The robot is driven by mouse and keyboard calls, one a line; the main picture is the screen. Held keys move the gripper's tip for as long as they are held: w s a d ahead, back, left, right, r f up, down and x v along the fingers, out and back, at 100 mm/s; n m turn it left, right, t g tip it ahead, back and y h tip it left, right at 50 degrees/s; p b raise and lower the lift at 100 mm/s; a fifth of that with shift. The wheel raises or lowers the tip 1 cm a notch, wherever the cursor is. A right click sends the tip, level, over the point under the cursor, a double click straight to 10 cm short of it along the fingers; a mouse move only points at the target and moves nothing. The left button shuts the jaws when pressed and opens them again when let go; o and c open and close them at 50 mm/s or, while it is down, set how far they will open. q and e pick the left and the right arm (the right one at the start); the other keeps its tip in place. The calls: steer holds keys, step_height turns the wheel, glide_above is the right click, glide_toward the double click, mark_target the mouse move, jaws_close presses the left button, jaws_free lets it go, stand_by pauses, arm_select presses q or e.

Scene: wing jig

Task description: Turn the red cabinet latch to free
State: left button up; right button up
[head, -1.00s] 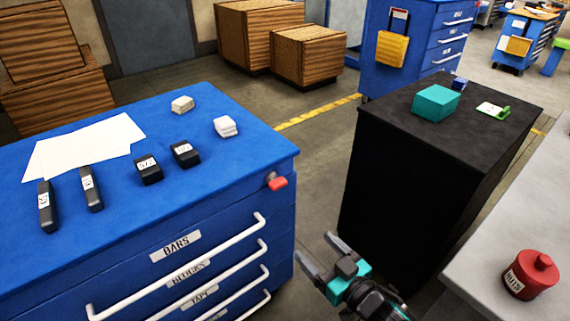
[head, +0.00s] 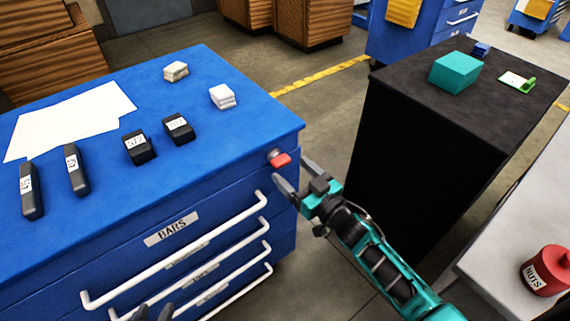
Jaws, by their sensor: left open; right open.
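The red latch (head: 282,160) sits on a round grey base at the right front corner of the blue drawer cabinet (head: 215,70), just under its top edge. Its handle points to the right and slightly down in the picture. My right gripper (head: 290,170) is open and empty, its two fingers spread on either side of the latch's near end. I cannot tell whether they touch it. My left gripper (head: 156,312) shows only as dark fingertips at the bottom edge, open, in front of the drawer handles; the rest is out of view.
The cabinet has several drawers with white handles (head: 180,251). Black labelled blocks (head: 139,148), white papers (head: 70,120) and small pale stacks (head: 222,96) lie on top. A black cabinet (head: 410,130) with a teal box (head: 455,72) stands right. A red container (head: 546,270) sits on the grey table (head: 500,240).

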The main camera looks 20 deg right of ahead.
mark_target(284, 164)
steer(key=shift+x, duration=2)
steer(key=shift+c, duration=0.2)
steer(key=c, duration=0.9)
